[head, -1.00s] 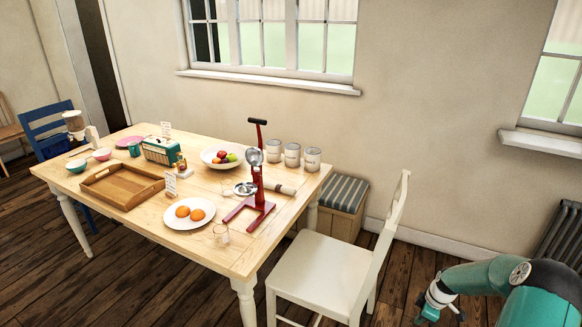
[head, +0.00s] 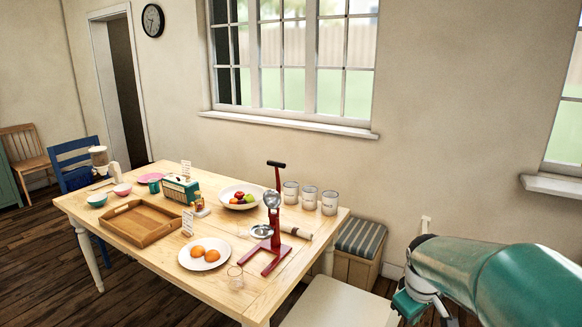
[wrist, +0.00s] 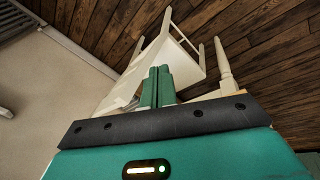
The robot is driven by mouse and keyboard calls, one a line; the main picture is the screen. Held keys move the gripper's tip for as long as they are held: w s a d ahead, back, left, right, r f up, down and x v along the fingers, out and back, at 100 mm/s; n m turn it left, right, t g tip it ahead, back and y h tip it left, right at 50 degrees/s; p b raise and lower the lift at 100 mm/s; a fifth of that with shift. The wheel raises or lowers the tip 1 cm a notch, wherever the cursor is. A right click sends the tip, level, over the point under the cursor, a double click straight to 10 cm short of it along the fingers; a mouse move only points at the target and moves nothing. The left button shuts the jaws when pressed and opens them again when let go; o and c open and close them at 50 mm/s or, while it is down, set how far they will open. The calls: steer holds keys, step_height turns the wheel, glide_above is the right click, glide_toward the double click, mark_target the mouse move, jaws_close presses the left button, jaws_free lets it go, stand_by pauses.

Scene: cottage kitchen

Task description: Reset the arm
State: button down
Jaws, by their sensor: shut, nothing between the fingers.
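My arm, teal and white, reaches in from the lower right of the head view. My gripper (head: 425,309) shows partly at the bottom edge there, beside the white chair and clear of the table. In the wrist view the two green fingers of my gripper (wrist: 157,72) stand side by side with nothing between them. They are shut and empty. The white chair (wrist: 188,50) shows beyond the fingers.
A wooden table (head: 130,240) holds a tray (head: 152,238), a red press (head: 275,225), a plate of oranges (head: 190,262), a fruit bowl (head: 226,203) and several canisters. The white chair (head: 335,305) stands near my arm. A striped-top box bench (head: 358,238) is by the wall.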

steer(key=s+a+r+m+t, duration=0.1)
steer(key=s+a+r, duration=0.1)
steer(key=s, duration=0.4)
steer(key=s+a+r+m+t+y, duration=0.1)
steer(key=s+a+r+m, duration=0.1)
steer(key=s+a, duration=0.3)
steer(key=s+a+r+m+t, duration=0.1)
steer(key=s+a+r+m, duration=0.1)
steer(key=s+a+r, duration=0.2)
steer(key=s, duration=0.3)
steer(key=shift+r, duration=0.15)
steer(key=shift+s+a, duration=0.1)
steer(key=shift+a, duration=0.15)
